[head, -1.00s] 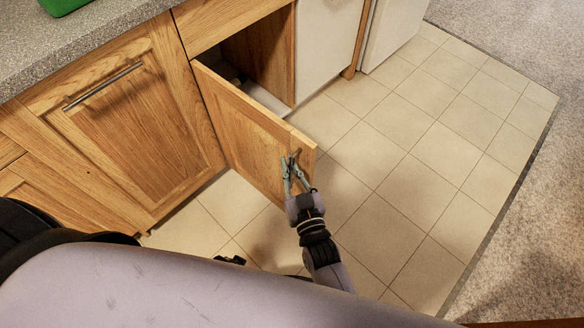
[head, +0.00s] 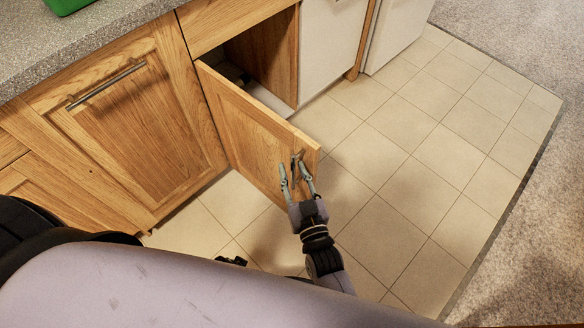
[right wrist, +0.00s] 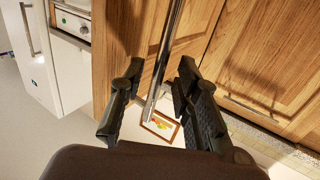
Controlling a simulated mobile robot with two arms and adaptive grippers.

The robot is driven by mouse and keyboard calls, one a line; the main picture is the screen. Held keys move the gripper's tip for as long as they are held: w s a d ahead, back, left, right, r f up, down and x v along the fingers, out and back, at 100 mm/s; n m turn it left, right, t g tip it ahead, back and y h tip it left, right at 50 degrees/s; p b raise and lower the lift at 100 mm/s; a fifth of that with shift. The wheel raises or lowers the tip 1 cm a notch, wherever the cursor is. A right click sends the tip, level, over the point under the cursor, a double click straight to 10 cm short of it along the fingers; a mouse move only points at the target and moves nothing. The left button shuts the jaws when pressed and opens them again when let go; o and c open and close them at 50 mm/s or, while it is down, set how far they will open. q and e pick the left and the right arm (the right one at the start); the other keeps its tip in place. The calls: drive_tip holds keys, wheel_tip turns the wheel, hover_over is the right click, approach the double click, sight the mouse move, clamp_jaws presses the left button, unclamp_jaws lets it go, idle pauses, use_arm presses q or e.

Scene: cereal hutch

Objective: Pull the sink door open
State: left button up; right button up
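The sink door (head: 252,128) is a wooden cabinet door standing well open, swung out from the cabinet over the tile floor. Its metal bar handle (head: 297,168) is near the free edge. My right gripper (head: 295,172) is at that handle with its fingers spread. In the right wrist view, the bar handle (right wrist: 165,55) runs between the two open fingers (right wrist: 154,88), with gaps on both sides. My left gripper is out of view.
A closed wooden door (head: 125,105) with a bar handle is left of the opening. White panels (head: 332,40) are to the right. The grey countertop (head: 85,42) carries a green item (head: 66,5). Tile floor (head: 430,165) to the right is clear.

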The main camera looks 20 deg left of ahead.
drive_tip(key=v, duration=1)
drive_tip(key=shift+s+d, duration=0.2)
drive_tip(key=shift+s, duration=0.1)
